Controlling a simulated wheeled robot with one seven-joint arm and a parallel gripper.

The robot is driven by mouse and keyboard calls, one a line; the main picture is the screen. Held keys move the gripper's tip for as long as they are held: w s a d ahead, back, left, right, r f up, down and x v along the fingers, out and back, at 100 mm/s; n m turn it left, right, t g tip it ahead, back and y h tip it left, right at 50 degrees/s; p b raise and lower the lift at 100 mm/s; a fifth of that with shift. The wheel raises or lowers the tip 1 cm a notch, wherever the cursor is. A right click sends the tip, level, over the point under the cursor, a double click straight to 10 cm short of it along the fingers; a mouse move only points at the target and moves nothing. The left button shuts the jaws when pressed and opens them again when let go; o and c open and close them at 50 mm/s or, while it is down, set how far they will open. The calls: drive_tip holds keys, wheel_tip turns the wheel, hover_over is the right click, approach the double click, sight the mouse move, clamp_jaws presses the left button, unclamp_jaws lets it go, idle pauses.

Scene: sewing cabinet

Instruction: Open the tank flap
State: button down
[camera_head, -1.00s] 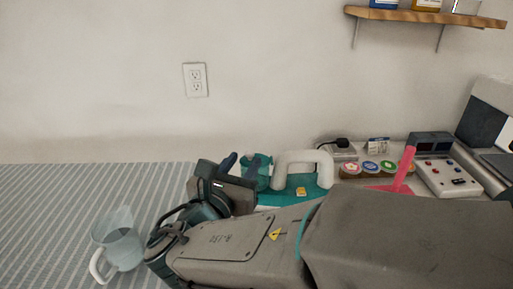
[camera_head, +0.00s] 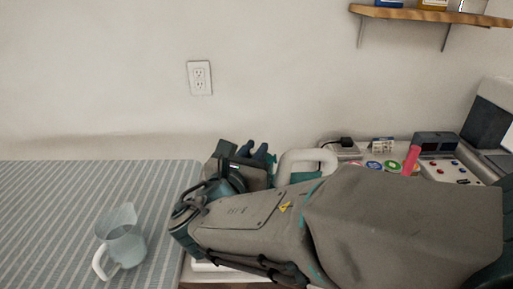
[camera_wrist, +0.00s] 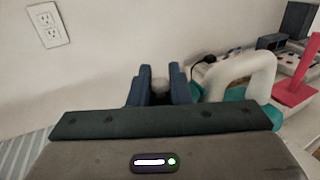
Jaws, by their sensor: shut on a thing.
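The teal unit with a thick white handle stands by the wall, right of my gripper. The handle (camera_head: 305,160) shows in the head view, and a teal part (camera_wrist: 235,95) shows below it in the wrist view. My gripper (camera_head: 257,151) is beside it on the left, its blue fingers pointing up towards the wall in the head view. In the wrist view my gripper (camera_wrist: 161,86) is shut on a small grey rounded part (camera_wrist: 160,84) between the fingertips. I cannot tell how that part joins the teal unit. My gripper and arm hide much of the unit, and I cannot make out the flap.
A clear pitcher (camera_head: 121,240) stands on the striped surface (camera_head: 60,220) at left, which is otherwise free. A pink upright thing (camera_head: 411,159), coloured round lids (camera_head: 375,165) and a button panel (camera_head: 452,172) are at right. The wall rises close behind.

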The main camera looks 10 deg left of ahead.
sight(282, 156)
drive_tip(key=shift+r, duration=0.1)
drive_tip(key=m+g, duration=0.1)
drive_tip(key=m, duration=0.1)
drive_tip(key=d+r+m, duration=0.1)
drive_tip(key=m, duration=0.1)
drive_tip(key=shift+w+d+r+g+y+b, duration=0.1)
drive_tip(key=shift+w+r+g+y+b, duration=0.1)
drive_tip(key=shift+g+y+b, duration=0.15)
drive_tip(key=d+m+y+b, duration=0.1)
drive_tip(key=m, duration=0.1)
drive_tip(key=d+r+m+g+y+b, duration=0.1)
drive_tip(key=m, duration=0.1)
drive_tip(key=shift+w+g, duration=0.15)
drive_tip(key=shift+g, duration=0.1)
drive_tip(key=shift+w+d+r+m+g+y+b, duration=0.15)
drive_tip(key=shift+d+m+g+y+b, duration=0.35)
drive_tip(key=shift+m+b, duration=0.55)
drive_tip(key=shift+w+d+m+y, duration=0.15)
drive_tip(key=shift+d+m+y, duration=0.6)
drive_tip(key=shift+m, duration=0.4)
drive_tip(key=shift+b, duration=0.3)
drive_tip(key=c, duration=1.4)
unclamp_jaws()
drive_tip(key=shift+c, duration=0.2)
